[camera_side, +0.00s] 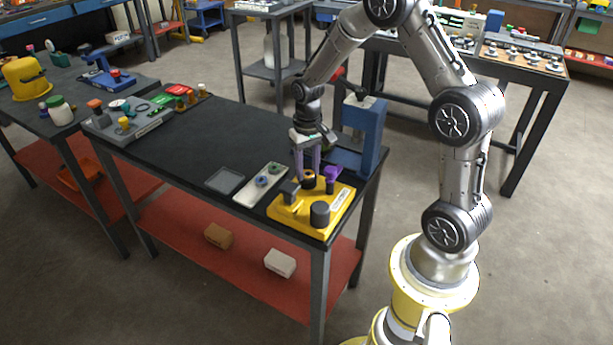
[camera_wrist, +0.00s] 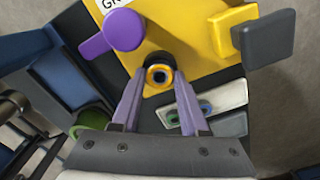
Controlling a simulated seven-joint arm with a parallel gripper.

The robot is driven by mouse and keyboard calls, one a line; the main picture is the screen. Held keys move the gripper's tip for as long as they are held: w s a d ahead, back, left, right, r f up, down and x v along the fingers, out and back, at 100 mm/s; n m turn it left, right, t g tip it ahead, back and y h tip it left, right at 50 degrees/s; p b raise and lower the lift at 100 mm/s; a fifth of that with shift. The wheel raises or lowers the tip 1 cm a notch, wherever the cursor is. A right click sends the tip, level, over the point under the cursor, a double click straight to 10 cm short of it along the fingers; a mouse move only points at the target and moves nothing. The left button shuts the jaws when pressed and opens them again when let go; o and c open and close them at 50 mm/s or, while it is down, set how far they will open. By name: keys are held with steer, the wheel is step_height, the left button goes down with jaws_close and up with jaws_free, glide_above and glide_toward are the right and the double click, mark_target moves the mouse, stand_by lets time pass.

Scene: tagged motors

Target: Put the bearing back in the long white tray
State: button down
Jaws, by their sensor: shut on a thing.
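The bearing (camera_wrist: 158,76) is a small orange-yellow ring with a dark centre, between my fingertips in the wrist view. My gripper (camera_wrist: 160,78) is shut on it. In the side view my gripper (camera_side: 308,172) points down over the yellow fixture (camera_side: 290,222), with the bearing (camera_side: 309,181) low between the fingers at a dark round part. I cannot tell whether the bearing touches that part. The long white tray (camera_side: 250,196) lies left of the fixture, holding a green ring and a bluish ring. Part of the tray also shows in the wrist view (camera_wrist: 232,95).
A blue press (camera_side: 362,135) stands close behind. A grey square pad (camera_side: 224,180) lies left of the tray.

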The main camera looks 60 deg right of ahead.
mark_target(307, 174)
steer(key=shift+r, duration=0.2)
steer(key=shift+r, duration=1.05)
steer(key=shift+r, duration=0.2)
steer(key=shift+r, duration=1.35)
